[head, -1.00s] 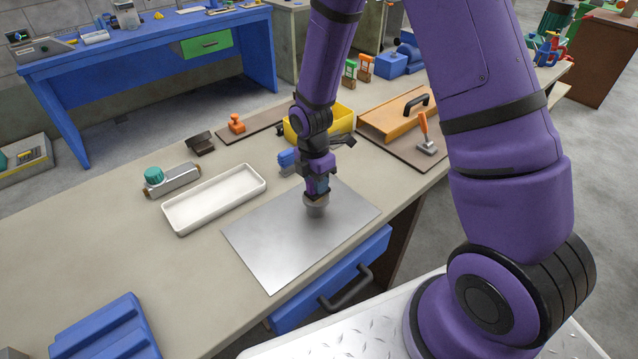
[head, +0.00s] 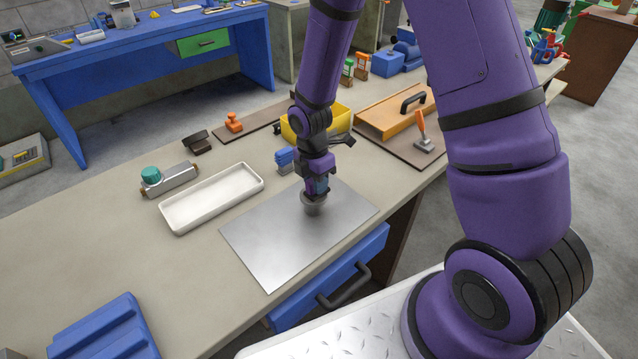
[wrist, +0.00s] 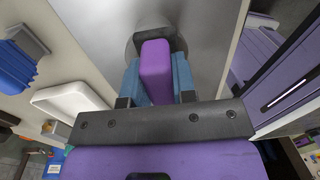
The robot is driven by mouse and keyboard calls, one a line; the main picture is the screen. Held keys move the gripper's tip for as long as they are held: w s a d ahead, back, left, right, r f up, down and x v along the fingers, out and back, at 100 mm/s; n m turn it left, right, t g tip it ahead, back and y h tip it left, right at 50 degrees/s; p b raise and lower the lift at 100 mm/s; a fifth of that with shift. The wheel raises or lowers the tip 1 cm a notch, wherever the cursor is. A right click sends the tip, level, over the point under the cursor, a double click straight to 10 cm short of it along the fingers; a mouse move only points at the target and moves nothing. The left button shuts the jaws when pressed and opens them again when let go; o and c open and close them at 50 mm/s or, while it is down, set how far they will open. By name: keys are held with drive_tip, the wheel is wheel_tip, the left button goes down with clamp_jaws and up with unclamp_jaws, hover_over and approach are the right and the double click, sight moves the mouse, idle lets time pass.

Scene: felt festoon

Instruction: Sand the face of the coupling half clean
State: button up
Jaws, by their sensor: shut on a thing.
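The coupling half (head: 313,207) is a short grey round piece on the bare metal sheet (head: 275,245) at the bench's near edge. It also shows in the wrist view as a dark disc (wrist: 178,42). My gripper (head: 319,188) is directly above it, pointing down. In the wrist view its two blue fingers (wrist: 156,80) are shut on a purple block (wrist: 155,68). The block's far end overlaps the disc and appears to be at its face. The block's underside and most of the face are hidden, so I cannot tell how clean the face is.
A white tray (head: 173,218) lies left of the sheet, with a grey device with a teal knob (head: 152,174) behind it. A blue brush-like piece (head: 284,160) and a yellow bin (head: 340,119) stand behind my gripper. A scraper-like tool (head: 423,138) lies right. The front-left bench is mostly clear.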

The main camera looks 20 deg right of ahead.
drive_tip(key=shift+w+a, duration=0.15)
drive_tip(key=shift+w, duration=0.2)
drive_tip(key=shift+s, duration=0.1)
drive_tip(key=shift+s+d, duration=0.2)
drive_tip(key=shift+s, duration=0.3)
drive_tip(key=shift+s+d, duration=0.2)
drive_tip(key=shift+s, duration=0.3)
drive_tip(key=shift+w, duration=0.1)
drive_tip(key=shift+w+a, duration=0.2)
drive_tip(key=shift+w, duration=0.25)
drive_tip(key=shift+w, duration=0.1)
drive_tip(key=shift+w+a, duration=0.2)
drive_tip(key=shift+w, duration=0.3)
drive_tip(key=shift+w+a, duration=0.2)
drive_tip(key=shift+w, duration=0.3)
